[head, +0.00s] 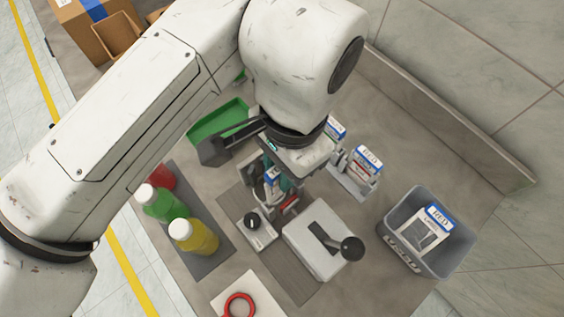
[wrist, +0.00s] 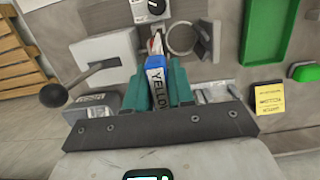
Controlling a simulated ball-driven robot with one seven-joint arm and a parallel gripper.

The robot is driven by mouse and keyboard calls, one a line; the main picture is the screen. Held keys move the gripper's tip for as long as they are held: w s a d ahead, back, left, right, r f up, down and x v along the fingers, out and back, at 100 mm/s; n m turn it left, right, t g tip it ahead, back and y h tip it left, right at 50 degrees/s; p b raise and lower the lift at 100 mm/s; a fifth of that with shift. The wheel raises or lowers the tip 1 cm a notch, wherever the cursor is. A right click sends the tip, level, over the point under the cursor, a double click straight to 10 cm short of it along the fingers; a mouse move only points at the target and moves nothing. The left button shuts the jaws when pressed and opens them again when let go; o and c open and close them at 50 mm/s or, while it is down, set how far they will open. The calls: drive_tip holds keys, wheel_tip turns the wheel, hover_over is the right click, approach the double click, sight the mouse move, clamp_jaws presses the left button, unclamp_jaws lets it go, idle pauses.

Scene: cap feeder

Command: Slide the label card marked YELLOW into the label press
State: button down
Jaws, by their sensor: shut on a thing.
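My gripper (wrist: 162,88) is shut on the YELLOW label card (wrist: 157,80), held between its teal fingers. The card's blue top edge with the word YELLOW faces the wrist camera. In the head view my gripper (head: 284,178) is largely hidden under my arm, and I cannot make out the card clearly there. The label press, a white box (head: 305,247) with a black ball lever, stands just below my gripper in that view. In the wrist view the press (wrist: 108,48) is left of the card. I cannot tell whether the card touches the press.
A RED card (head: 367,160) stands in a holder right of my gripper. A grey bin (head: 398,257) at the right holds another RED card. A dial box (head: 258,231), yellow bottle (head: 198,237) and green bottle (head: 162,203) stand left. A green tray (head: 212,121) lies behind.

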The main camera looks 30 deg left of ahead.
drive_tip(key=shift+f, duration=0.15)
drive_tip(key=shift+f+b, duration=0.65)
drive_tip(key=shift+f, duration=0.45)
drive_tip(key=shift+f, duration=0.1)
drive_tip(key=shift+f+b, duration=0.95)
drive_tip(key=shift+f, duration=1.1)
drive_tip(key=shift+f, duration=0.15)
drive_tip(key=shift+f+b, duration=0.35)
drive_tip(key=shift+f, duration=0.35)
